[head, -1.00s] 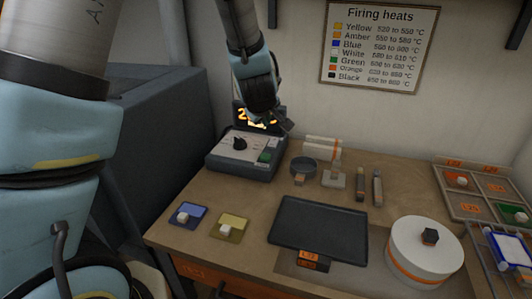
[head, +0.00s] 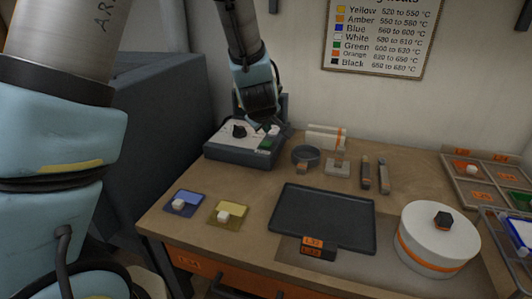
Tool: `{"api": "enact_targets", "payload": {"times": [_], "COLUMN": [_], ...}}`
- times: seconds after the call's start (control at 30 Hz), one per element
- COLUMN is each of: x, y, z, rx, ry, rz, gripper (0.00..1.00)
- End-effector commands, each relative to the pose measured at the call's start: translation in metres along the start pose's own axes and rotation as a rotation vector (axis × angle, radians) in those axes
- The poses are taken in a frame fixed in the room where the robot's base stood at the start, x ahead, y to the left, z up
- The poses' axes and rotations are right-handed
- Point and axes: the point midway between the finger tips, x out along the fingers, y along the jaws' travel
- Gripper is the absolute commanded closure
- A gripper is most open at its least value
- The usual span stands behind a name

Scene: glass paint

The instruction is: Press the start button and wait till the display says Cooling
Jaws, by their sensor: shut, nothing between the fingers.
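The control box (head: 222,152) stands at the back left of the bench, with a black knob (head: 239,131) on its sloping top. A green button (head: 266,144), likely the start button, is at the right of that top. My gripper (head: 268,127) is shut and empty, pointing down just above the green button; I cannot tell whether it touches it. The display behind the box is hidden by my arm, so its words cannot be read.
A dark tray (head: 322,218) lies mid-bench. A blue tile (head: 185,203) and a yellow tile (head: 228,216) lie front left. A round white lidded pot (head: 438,240) stands at right, near a sectioned tray (head: 462,182). A heat chart (head: 378,38) hangs behind.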

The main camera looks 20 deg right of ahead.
Motion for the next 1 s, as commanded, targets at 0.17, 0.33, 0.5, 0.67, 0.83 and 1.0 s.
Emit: {"api": "enact_targets", "payload": {"times": [0.17, 0.33, 0.5, 0.67, 0.83, 1.0], "x": [0.0134, 0.0138, 0.0134, 0.0135, 0.0135, 0.0135], "y": [-0.0098, -0.0101, -0.0099, -0.0099, -0.0099, -0.0099], "z": [0.0097, 0.0101, 0.0099, 0.0099, 0.0099, 0.0099], "rx": [0.000, 0.000, 0.000, 0.000, 0.000, 0.000], "ry": [0.000, 0.000, 0.000, -0.001, -0.001, 0.000], "rz": [0.000, 0.000, 0.000, 0.000, 0.000, 0.000], "gripper": [1.00, 1.00, 1.00, 1.00, 1.00, 1.00]}}
